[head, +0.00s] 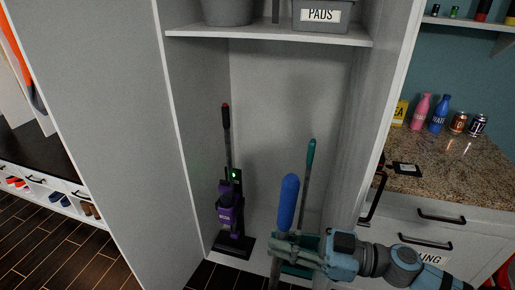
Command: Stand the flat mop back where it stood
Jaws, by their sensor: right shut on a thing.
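My right gripper (283,244) comes in from the lower right and is shut on an upright pole with a thick blue grip (287,202), which appears to be the flat mop. The pole leans slightly and runs below the gripper, out of the bottom of the picture, so its head is hidden. It is in front of the tall white cupboard (273,190). My left gripper is not in view.
Inside the cupboard, a purple stick vacuum (230,212) stands at left on a dark base. A teal-handled pole (308,170) stands behind the mop. A shelf (270,36) above holds a grey PADS bin (322,17). A granite counter (440,160) with bottles is at right.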

